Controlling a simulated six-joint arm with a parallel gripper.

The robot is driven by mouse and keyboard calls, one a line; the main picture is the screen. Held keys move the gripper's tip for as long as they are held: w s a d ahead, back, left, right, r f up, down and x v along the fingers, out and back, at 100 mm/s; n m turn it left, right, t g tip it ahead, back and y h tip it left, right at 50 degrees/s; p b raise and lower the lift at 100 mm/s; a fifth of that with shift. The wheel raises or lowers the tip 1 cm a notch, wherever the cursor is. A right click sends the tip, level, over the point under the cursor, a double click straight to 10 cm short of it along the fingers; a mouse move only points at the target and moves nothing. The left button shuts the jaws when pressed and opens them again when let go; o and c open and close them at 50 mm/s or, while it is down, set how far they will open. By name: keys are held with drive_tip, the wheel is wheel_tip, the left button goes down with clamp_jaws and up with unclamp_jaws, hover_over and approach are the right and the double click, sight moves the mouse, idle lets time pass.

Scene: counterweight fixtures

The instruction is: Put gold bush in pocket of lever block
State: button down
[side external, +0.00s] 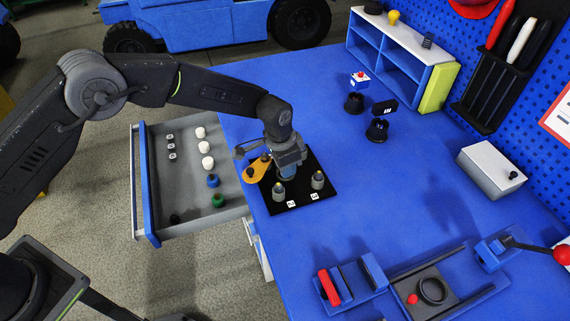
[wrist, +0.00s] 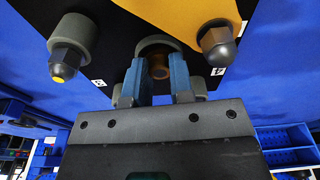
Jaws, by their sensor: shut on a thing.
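My gripper (side external: 287,174) points down over the black mat (side external: 298,202). I cannot tell which part is the lever block's pocket.
Two grey capped posts (side external: 279,191) (side external: 318,180) stand on the mat near my gripper. An open drawer (side external: 185,198) at left holds white, blue and green pieces. Black holders (side external: 377,130) stand behind. Fixtures (side external: 432,290) occupy the front right. Blue tabletop right of the mat is clear.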

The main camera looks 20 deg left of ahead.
drive_tip(key=shift+s+f, duration=0.15)
drive_tip(key=shift+f, duration=0.5)
drive_tip(key=c, duration=1.1)
unclamp_jaws()
drive_tip(key=shift+a, duration=0.1)
drive_tip(key=shift+o, duration=0.5)
drive_tip(key=shift+r, duration=0.3)
wheel_tip(320, 180, up, 13)
drive_tip(key=shift+s+a+f, duration=0.15)
drive_tip(key=shift+s+a, duration=0.25)
drive_tip(key=shift+s, duration=0.05)
